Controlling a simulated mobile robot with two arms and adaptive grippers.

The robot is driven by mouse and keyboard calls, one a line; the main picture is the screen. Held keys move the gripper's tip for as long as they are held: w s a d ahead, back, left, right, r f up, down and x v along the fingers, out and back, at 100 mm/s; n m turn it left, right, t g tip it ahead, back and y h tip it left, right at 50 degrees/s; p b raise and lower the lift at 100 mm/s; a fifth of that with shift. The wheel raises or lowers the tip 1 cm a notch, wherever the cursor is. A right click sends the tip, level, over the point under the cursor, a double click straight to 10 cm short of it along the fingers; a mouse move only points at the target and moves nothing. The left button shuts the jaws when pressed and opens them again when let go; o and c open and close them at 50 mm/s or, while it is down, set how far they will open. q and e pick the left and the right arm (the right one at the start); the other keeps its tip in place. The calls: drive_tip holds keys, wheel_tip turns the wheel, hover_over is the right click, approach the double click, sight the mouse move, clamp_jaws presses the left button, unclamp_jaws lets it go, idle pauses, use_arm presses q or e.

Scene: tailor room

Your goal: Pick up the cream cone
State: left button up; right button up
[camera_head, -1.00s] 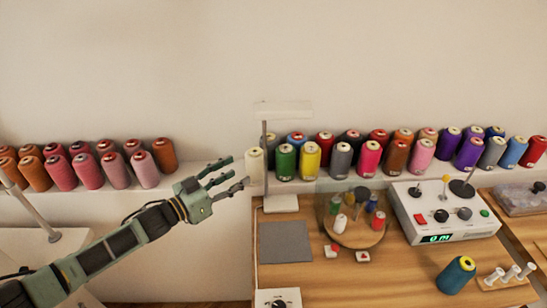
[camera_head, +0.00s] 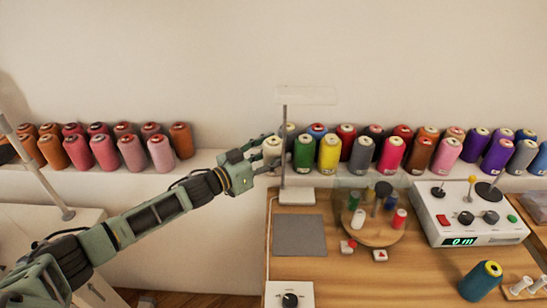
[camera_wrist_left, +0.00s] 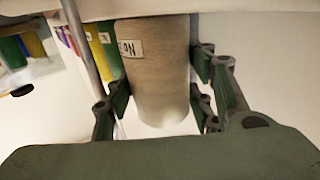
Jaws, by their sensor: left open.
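The cream cone (camera_head: 271,146) stands on the wall shelf at the left end of the right-hand row of thread cones, just left of a thin metal post. In the left wrist view the cream cone (camera_wrist_left: 153,65) fills the middle, with a small white label on it. My left gripper (camera_head: 267,158) is open, with its fingers on either side of the cone; in the left wrist view the gripper (camera_wrist_left: 160,95) shows some gap at the fingers. The fingers partly hide the cone in the head view. My right gripper is not in view.
The metal post (camera_head: 284,150) rises close beside the cone and fingers. A green cone (camera_head: 304,151) and several others continue right along the shelf (camera_head: 215,158). Below are a grey mat (camera_head: 299,235), a round spool stand (camera_head: 368,232) and a white control box (camera_head: 468,220).

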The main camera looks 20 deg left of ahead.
use_arm(q)
drive_tip(key=c, duration=0.9)
drive_tip(key=shift+c, duration=0.2)
drive_tip(key=shift+r, duration=0.15)
